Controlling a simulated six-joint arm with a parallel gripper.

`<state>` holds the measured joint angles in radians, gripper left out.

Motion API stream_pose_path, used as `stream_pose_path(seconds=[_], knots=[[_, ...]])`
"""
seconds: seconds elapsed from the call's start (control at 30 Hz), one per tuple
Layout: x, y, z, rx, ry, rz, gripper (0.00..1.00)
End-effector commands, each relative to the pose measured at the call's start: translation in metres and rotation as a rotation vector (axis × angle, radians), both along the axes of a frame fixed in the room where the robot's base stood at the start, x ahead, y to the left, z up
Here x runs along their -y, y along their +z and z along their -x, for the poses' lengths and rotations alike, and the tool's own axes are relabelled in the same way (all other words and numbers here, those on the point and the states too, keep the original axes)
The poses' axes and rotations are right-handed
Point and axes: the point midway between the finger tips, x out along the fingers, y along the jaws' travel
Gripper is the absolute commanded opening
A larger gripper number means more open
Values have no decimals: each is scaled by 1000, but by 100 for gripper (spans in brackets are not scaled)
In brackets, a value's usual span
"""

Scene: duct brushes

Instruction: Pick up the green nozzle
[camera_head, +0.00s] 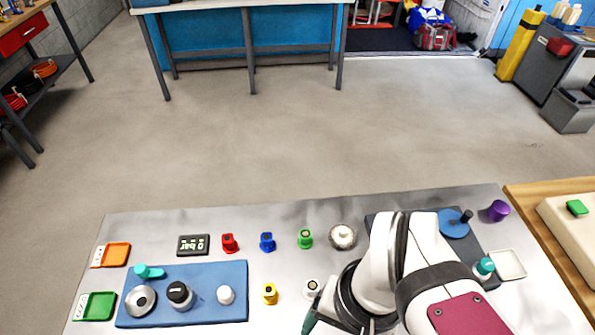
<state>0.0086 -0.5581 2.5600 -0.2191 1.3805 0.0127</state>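The green nozzle (305,239) stands upright on the metal table, with a dark round opening on top. It is to the right of the blue nozzle (267,242) and left of a round whitish brush-like piece (342,237). My white and black arm (400,270) covers the right front of the table. A dark green pointed part (311,317) at the arm's left end may belong to my gripper. The fingers do not show clearly, and this part lies apart from the green nozzle, nearer the table's front.
A red nozzle (229,243), a yellow nozzle (270,293) and a whitish nozzle (312,288) stand nearby. A blue board (205,272) with fittings lies left. Orange (117,255) and green (96,306) trays lie far left. A dark mat lies partly behind my arm.

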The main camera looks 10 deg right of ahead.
Motion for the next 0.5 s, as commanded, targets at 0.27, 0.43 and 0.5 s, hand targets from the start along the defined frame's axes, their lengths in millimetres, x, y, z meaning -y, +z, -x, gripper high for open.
stream_pose_path(seconds=[0.27,0.43,0.5], knots=[[32,-18,-39,-177,533,271,75],[30,-64,-142,-433,1415,653,75],[7,-91,-181,-533,1747,790,75]])
